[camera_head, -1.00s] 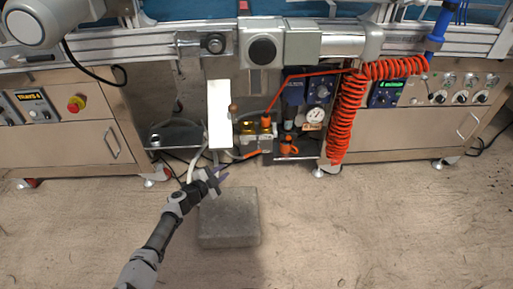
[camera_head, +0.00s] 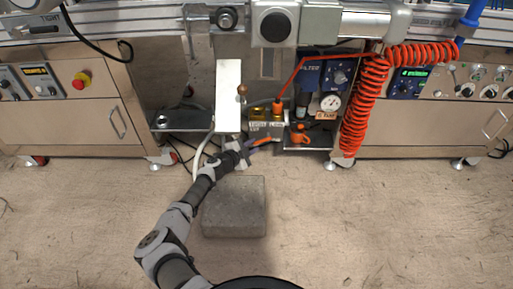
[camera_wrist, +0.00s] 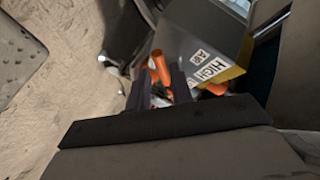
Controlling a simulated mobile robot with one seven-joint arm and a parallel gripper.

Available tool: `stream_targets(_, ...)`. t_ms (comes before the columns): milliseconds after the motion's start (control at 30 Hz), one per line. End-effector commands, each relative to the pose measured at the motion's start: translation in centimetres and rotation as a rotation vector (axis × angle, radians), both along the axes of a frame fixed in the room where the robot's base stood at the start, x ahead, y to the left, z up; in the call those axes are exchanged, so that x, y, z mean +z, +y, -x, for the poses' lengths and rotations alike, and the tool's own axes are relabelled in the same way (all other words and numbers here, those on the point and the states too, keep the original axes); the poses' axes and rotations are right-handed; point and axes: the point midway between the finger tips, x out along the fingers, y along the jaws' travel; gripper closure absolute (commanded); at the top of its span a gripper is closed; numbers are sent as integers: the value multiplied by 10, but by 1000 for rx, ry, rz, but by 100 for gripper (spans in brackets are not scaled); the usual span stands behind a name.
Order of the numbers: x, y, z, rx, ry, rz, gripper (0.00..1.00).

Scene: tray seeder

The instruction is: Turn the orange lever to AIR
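The orange lever (camera_head: 261,141) is low under the white panel, pointing up and to the right in the head view. In the wrist view an orange handle (camera_wrist: 160,68) lies just past and between my fingertips, near a grey block with a label (camera_wrist: 207,66) that reads AIR and HIGH. My gripper (camera_head: 246,150) is at the left end of the lever in the head view. In the wrist view my gripper (camera_wrist: 161,85) has its two dark fingers apart, with a gap between them. I cannot tell whether they touch the lever. The lever's pivot is hidden.
A grey stone block (camera_head: 235,207) lies on the floor below my arm. A white panel (camera_head: 229,90) hangs above my gripper. A red coiled hose (camera_head: 364,105), a gauge (camera_head: 330,102) and an orange fitting (camera_head: 299,135) are to the right. The floor on the right is clear.

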Motion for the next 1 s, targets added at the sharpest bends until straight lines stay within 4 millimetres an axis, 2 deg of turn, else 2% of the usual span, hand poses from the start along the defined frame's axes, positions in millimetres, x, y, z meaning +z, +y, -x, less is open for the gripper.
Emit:
stream_targets(33, -6, -6, -6, -2, 0, -1, 78)
stream_targets(233, -9, -17, -21, -1, 0, -1, 78)
stream_targets(600, -8, -19, -25, 1, 0, 0, 78)
stream_targets(633, -8, -19, -24, 1, 0, 0, 79)
stream_targets(800, -8, -19, -24, 1, -1, -1, 100)
stream_targets(1000, -5, -20, -24, 1, 0, -8, 100)
